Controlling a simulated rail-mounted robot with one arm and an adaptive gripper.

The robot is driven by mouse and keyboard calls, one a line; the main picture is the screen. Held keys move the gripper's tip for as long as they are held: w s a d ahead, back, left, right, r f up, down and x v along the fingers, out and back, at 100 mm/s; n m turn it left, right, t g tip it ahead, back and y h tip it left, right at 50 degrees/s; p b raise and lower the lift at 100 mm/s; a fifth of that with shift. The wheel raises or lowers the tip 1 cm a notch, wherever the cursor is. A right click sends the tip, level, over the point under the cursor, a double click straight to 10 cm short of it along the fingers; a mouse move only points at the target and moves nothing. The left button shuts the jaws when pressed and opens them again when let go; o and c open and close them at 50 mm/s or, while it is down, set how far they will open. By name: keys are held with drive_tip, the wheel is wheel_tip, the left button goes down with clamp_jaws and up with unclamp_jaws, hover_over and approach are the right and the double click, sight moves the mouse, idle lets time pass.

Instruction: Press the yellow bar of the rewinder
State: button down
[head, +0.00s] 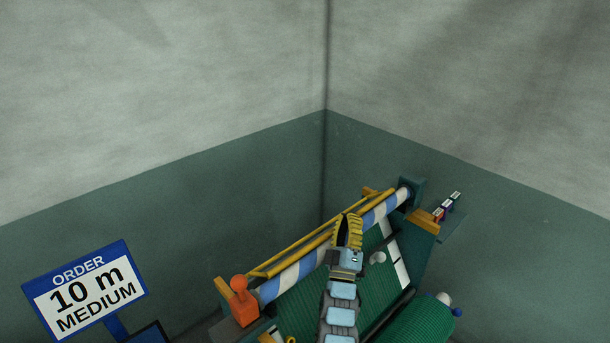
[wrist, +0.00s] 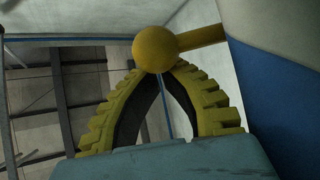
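The rewinder (head: 410,250) stands low in the head view, with a blue-and-white striped roller (head: 290,278) across its back. The yellow bar (head: 299,243) runs along the far side of this roller. My gripper (head: 346,216) has yellow ribbed fingers and overlaps the roller and bar in the picture; contact cannot be told. In the wrist view the fingers arch together and look shut and empty (wrist: 160,70). A yellow ball on a yellow rod (wrist: 203,37) covers the fingertips there. Whether this rod is the bar I cannot tell.
An orange lever (head: 240,296) stands at the roller's left end. A green net roll (head: 415,325) lies at the front right. Small labelled blocks (head: 446,209) sit on a side shelf. A sign (head: 84,300) reads "ORDER 10 m MEDIUM". Walls meet behind the rewinder.

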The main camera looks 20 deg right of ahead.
drive_tip(key=shift+s+d+f, duration=0.1)
drive_tip(key=shift+s+f, duration=0.05)
drive_tip(key=shift+f, duration=0.1)
drive_tip(key=v, duration=1.1)
drive_tip(key=shift+s+a, duration=0.2)
drive_tip(key=shift+a, duration=0.1)
idle(0.4)
